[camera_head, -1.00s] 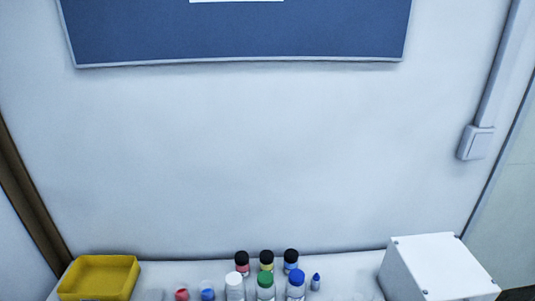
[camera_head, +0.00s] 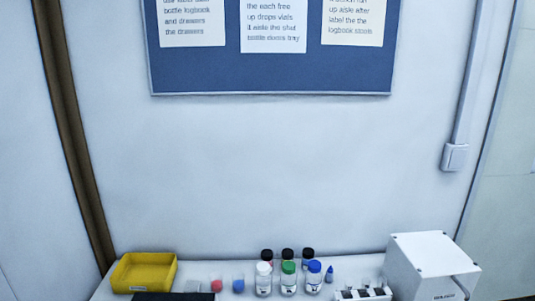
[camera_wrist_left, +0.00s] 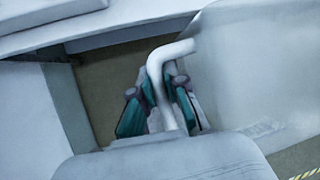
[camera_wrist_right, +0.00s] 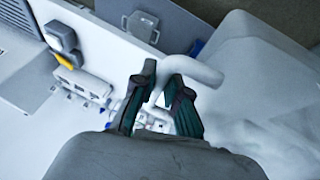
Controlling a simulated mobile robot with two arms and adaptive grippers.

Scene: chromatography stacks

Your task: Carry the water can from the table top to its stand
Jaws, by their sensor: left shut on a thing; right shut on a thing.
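The water can is a large pale, translucent body with bent white tube handles. In the left wrist view its body (camera_wrist_left: 262,65) fills the right side, and my left gripper (camera_wrist_left: 156,88) is shut on one handle (camera_wrist_left: 170,50). In the right wrist view its body (camera_wrist_right: 258,85) is also at the right, and my right gripper (camera_wrist_right: 162,77) is shut around a handle (camera_wrist_right: 205,72). The can's bottom and what is beneath it are hidden. The head view shows neither the can nor my grippers. I cannot make out the stand in any view.
In the head view a bench along the wall holds a yellow tray (camera_head: 143,275), several capped bottles (camera_head: 288,279), a white rack (camera_head: 362,294) and a white box (camera_head: 430,262). A blue notice board (camera_head: 270,74) hangs above. The right wrist view shows bench clutter (camera_wrist_right: 85,82) beside the right gripper.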

